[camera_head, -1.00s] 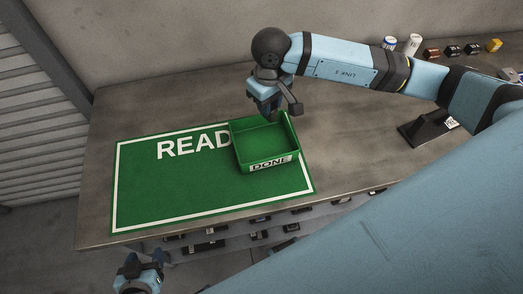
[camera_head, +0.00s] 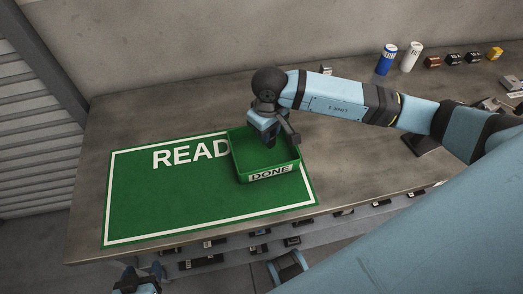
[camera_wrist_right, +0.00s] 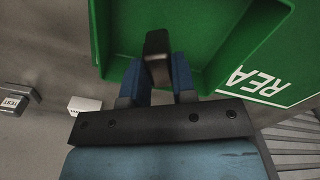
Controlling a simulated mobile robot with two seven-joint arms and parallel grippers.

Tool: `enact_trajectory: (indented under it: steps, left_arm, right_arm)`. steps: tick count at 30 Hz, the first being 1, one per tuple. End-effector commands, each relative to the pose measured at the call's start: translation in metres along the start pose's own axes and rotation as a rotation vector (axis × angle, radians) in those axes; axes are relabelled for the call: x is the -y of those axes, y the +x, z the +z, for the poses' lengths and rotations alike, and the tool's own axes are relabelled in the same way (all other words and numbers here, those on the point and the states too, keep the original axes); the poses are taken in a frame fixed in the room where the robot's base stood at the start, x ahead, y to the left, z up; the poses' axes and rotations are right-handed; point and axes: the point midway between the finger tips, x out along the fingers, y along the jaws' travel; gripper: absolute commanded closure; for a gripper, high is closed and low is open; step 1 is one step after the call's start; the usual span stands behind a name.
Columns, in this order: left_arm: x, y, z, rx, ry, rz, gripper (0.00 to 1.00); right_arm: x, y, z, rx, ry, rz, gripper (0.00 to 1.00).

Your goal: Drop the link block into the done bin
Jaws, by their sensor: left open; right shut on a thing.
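The green done bin (camera_head: 238,163), labelled DONE on its front, stands on the right part of the green READY mat (camera_head: 150,205); it also fills the upper right wrist view (camera_wrist_right: 215,35). My right gripper (camera_head: 268,142) points down over the bin's opening, near its back. In the right wrist view its blue fingers (camera_wrist_right: 160,78) are shut on the dark link block (camera_wrist_right: 157,50), which shows against the green inside of the bin. I cannot tell whether the block touches the floor of the bin. My left gripper (camera_head: 137,279) is open and empty, below the bench's front edge.
The grey bench (camera_head: 140,115) is clear left of and behind the mat. A blue can (camera_head: 387,59), a white can (camera_head: 411,56) and several small blocks (camera_head: 453,59) stand at the back right. A shelf below the front edge holds dark parts (camera_head: 200,262).

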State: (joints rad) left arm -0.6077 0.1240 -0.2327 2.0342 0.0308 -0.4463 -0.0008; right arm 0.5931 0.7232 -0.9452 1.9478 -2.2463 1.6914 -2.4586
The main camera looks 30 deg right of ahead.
Motion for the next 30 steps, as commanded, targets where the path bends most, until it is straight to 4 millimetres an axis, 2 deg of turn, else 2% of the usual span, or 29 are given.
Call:
enact_trajectory:
  steps: [4, 5, 8, 16, 20, 23, 30]
  left_arm:
    - [0.0, 0.0, 0.0, 0.001, 0.0, 0.0, 0.39]
    - [0.0, 0.0, 0.0, 0.001, 0.0, 0.0, 0.39]
    - [0.0, 0.0, 0.001, 0.003, 0.0, 0.0, 0.39]
    - [0.0, 0.001, 0.003, 0.005, 0.001, 0.001, 0.39]
    - [0.0, 0.001, 0.004, 0.006, 0.002, 0.001, 0.39]
    - [0.0, 0.002, 0.004, 0.006, 0.003, 0.001, 0.39]
    - [0.0, 0.002, 0.005, 0.005, 0.001, 0.002, 0.39]
  right_arm:
    - [0.0, -0.001, 0.0, -0.001, 0.0, 0.0, 1.0]
    - [0.0, -0.001, 0.0, -0.001, 0.0, 0.0, 0.68]
    - [0.0, -0.001, 0.0, -0.001, 0.0, 0.0, 0.45]
    - [0.0, -0.001, 0.0, 0.0, 0.0, 0.0, 0.45]
    - [0.0, -0.009, -0.001, -0.002, 0.001, 0.001, 0.45]
    - [0.0, -0.025, -0.001, -0.005, -0.001, 0.001, 0.45]
    - [0.0, -0.081, -0.001, -0.007, -0.001, 0.002, 0.45]
